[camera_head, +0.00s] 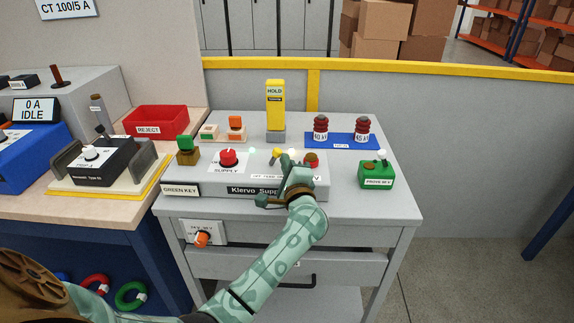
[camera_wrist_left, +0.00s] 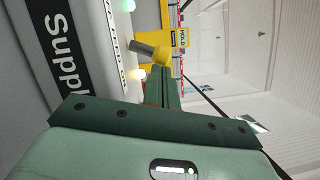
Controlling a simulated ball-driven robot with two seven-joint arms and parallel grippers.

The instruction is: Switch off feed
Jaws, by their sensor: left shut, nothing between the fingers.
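The grey supply console (camera_head: 172,177), marked "Klervo Supply", stands on the grey bench. On it are a red knob (camera_head: 228,157) on a white plate marked "SUPPLY" and a red button (camera_head: 311,159) at the right. My left gripper (camera_head: 285,163) is shut and empty over the console's right half, partly hiding a label and small controls. In the left wrist view its closed fingers (camera_wrist_left: 164,82) point towards a yellow control with a grey stub (camera_wrist_left: 142,47). I cannot tell whether they touch. My right gripper is not in view.
A yellow "HOLD" post (camera_head: 275,103) stands behind the console. A blue tray (camera_head: 342,140) with two dark red parts and a green box (camera_head: 376,176) are at right. An orange knob (camera_head: 201,238) is on the bench front. A red reject bin (camera_head: 155,119) is at left.

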